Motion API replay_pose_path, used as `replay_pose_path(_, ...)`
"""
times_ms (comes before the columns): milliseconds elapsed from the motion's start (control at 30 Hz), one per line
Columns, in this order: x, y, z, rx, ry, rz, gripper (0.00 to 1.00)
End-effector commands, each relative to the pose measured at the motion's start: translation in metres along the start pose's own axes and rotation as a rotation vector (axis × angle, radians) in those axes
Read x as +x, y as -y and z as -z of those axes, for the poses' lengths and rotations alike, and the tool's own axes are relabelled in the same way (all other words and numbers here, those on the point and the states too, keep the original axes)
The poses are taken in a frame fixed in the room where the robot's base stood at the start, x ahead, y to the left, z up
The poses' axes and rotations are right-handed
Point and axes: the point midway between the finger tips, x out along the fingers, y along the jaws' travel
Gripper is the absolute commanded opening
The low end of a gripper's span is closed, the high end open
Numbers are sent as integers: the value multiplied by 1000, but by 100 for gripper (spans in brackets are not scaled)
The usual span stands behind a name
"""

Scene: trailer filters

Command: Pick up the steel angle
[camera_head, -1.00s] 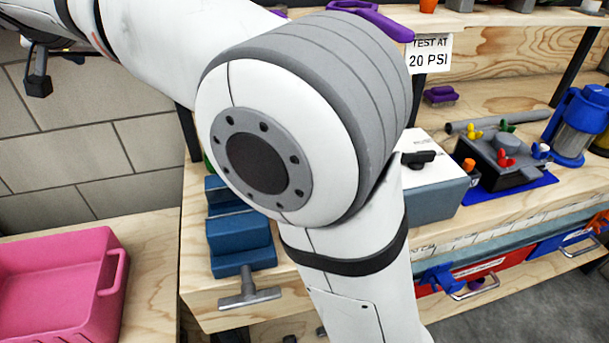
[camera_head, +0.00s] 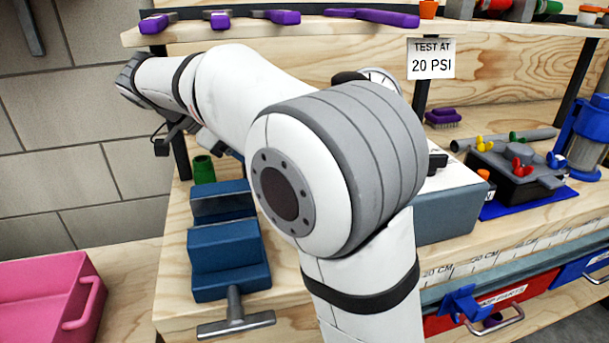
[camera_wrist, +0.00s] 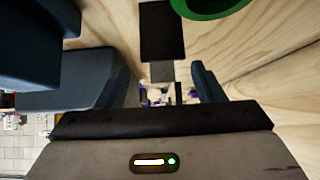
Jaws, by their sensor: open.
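I cannot pick out the steel angle for certain in either view. In the wrist view, a dark flat plate (camera_wrist: 162,30) with a small grey piece below it lies ahead of my gripper (camera_wrist: 162,110); I cannot tell what it is. My gripper is open, with nothing seen held.
A pink bin (camera_head: 45,300) stands at lower left. A grey-blue box (camera_head: 450,212), a black fixture (camera_head: 515,172) on a blue mat and a blue filter housing (camera_head: 585,135) stand right on the bench. An upper shelf (camera_head: 330,32) runs above, holding purple-handled tools.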

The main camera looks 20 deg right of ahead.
Motion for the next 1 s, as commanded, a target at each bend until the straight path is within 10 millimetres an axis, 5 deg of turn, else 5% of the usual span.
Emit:
replay_pose_path(300,37,0,36,-2,0,2,62)
replay_pose_path(567,48,0,46,-3,-1,3,62)
replay_pose_path(800,89,0,43,-6,0,4,62)
replay_pose_path(1000,96,0,45,-8,0,7,62)
